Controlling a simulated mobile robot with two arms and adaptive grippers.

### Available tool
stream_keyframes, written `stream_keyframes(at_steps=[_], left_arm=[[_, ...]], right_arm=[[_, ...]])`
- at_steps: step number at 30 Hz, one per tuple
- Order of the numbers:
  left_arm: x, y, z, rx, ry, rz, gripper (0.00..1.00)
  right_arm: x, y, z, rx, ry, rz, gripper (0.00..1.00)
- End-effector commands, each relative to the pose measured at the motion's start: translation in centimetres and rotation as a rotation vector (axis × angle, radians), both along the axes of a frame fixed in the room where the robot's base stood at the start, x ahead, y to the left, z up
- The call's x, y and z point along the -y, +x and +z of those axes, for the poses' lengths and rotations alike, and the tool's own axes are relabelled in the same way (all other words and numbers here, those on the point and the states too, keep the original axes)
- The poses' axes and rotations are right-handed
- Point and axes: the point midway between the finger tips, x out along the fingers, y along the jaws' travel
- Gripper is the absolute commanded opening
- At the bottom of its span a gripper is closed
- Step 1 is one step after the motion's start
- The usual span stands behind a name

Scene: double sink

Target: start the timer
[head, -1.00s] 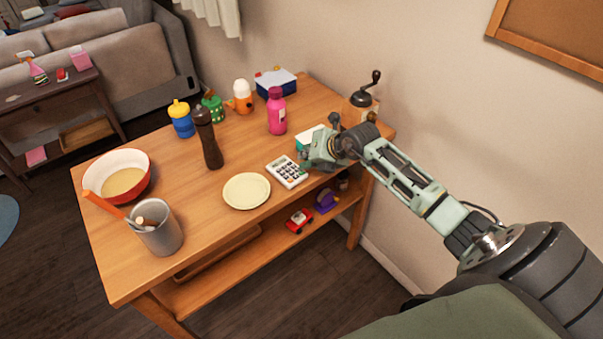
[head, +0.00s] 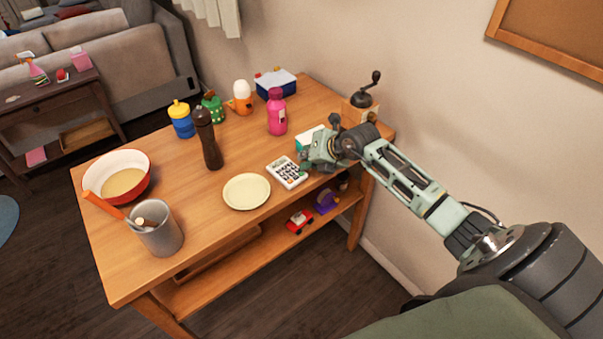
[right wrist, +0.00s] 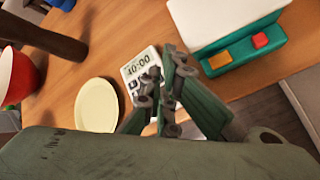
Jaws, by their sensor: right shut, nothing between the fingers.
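The white timer (head: 287,172), a keypad device with dark keys, lies flat on the wooden table near its right front edge. In the right wrist view the timer (right wrist: 135,68) has a display that reads 40:00, and my fingers cover part of its keys. My right gripper (head: 306,164) is shut and empty, with its fingertips at the timer's right end. It also shows in the right wrist view (right wrist: 171,62). I cannot tell whether the tips touch the timer. My left gripper is not in view.
A teal and white box (right wrist: 240,32) with orange and red buttons stands beside my right gripper. A cream plate (head: 246,191) lies left of the timer.

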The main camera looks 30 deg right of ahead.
Motion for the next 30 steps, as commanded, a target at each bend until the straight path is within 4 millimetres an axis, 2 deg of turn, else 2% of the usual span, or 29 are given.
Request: stream_keyframes(at_steps=[7,30], left_arm=[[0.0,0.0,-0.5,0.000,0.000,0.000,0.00],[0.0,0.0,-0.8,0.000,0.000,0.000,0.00]], right_arm=[[0.0,0.0,-0.9,0.000,0.000,0.000,0.00],[0.0,0.0,-1.3,0.000,0.000,0.000,0.00]])
